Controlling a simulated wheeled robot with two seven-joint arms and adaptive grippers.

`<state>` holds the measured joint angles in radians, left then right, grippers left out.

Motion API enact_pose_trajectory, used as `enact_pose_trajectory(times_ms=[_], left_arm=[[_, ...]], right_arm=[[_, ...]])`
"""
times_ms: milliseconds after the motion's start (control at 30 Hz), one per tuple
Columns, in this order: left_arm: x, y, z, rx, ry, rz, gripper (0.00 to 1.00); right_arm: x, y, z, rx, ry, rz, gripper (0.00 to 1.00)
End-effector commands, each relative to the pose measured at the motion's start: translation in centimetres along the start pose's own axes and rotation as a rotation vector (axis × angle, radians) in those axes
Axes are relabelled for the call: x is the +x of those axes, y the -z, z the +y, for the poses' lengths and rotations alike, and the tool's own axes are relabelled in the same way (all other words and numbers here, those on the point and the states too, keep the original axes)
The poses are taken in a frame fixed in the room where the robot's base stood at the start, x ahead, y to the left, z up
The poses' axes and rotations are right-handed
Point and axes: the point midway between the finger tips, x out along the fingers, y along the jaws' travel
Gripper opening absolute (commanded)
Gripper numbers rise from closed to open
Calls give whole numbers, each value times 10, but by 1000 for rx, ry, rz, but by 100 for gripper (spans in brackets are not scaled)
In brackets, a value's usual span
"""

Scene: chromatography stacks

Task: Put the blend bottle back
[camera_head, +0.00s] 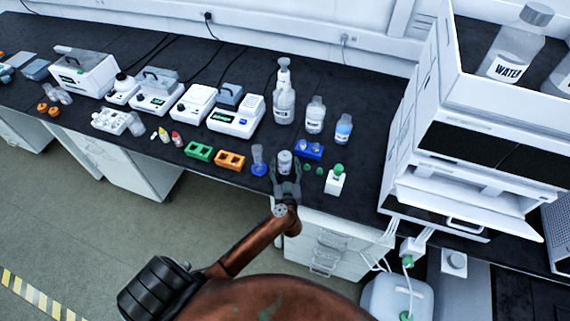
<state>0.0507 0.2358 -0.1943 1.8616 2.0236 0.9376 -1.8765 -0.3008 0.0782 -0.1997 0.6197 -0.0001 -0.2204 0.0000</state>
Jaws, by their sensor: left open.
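A small clear bottle with a grey cap and a pale label (285,160) stands on the black bench near its front edge. I take it as the blend bottle, but its label is too small to read. My left gripper (287,182) is open at the bench's front edge, with its fingers pointing at this bottle. The fingers overlap the bottle's lower part, and I cannot tell whether they touch it. My right gripper is not in view.
A blue-based cylinder (258,162) stands close left and a blue rack (309,151) close right. Larger bottles (315,116) stand behind. The white chromatography stack (445,140) blocks the right side.

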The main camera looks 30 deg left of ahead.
Motion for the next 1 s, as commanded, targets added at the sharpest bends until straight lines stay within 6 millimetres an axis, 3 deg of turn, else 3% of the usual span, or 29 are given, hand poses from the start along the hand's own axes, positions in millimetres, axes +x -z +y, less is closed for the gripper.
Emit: enact_pose_trajectory(times_ms=[267,800,1000], left_arm=[[-2,2,0,0,-1,0,56],[-100,3,0,-1,0,-1,56],[-118,3,0,0,0,0,56]], right_arm=[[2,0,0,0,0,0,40],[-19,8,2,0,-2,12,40],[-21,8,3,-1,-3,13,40]])
